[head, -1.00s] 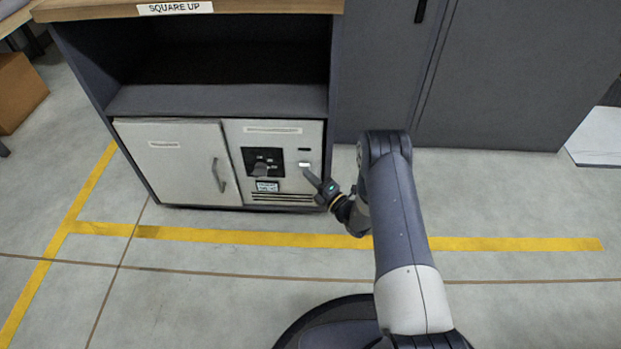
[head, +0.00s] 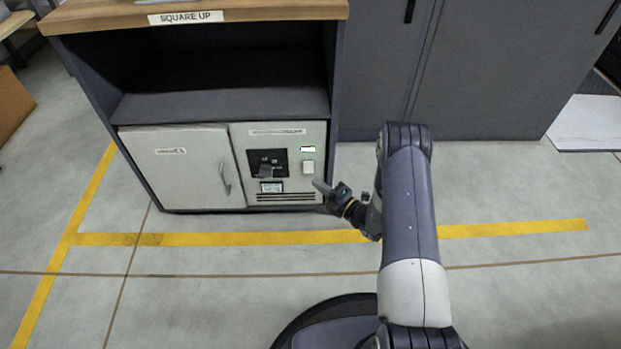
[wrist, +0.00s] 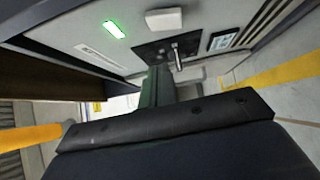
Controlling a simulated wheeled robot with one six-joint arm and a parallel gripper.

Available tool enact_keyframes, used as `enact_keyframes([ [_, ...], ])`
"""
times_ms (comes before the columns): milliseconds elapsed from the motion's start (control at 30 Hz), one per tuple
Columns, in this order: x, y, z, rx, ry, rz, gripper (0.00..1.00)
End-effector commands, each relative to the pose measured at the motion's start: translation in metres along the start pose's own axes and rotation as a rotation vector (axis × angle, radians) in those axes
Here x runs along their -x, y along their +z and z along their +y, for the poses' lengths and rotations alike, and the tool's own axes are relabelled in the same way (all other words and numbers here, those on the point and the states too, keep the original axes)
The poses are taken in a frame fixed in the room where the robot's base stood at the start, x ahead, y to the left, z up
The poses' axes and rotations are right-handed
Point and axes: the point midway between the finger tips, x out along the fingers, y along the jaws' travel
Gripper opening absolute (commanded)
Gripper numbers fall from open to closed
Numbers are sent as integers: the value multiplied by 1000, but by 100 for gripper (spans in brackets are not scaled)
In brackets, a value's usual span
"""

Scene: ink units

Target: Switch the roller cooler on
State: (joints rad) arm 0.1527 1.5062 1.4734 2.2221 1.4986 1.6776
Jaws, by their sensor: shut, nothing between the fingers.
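The roller cooler (head: 279,191) is the pale panel unit at the right of the low cabinet. It has a dark plate with a knob (head: 265,170), a white rocker switch (head: 308,167) and a small indicator (head: 307,149) above the switch. The indicator glows green in the wrist view (wrist: 114,29), where the white switch (wrist: 164,18) and the knob (wrist: 177,57) also show. My gripper (head: 319,185) is shut and empty, just below and right of the switch, apart from it in the head view.
A white cupboard door (head: 185,168) with a handle is left of the cooler. An open shelf (head: 215,105) lies above, under a wooden top (head: 250,9). Tall grey cabinets (head: 470,75) stand at the right. The floor in front, with yellow tape (head: 220,239), is clear.

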Motion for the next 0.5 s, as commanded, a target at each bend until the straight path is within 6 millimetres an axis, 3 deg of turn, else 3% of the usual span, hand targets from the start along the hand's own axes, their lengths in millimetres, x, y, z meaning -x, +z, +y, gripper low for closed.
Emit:
enact_keyframes([
  [200,49,2,9,-3,-2,-6,0],
  [500,75,0,10,-2,0,-3,0],
])
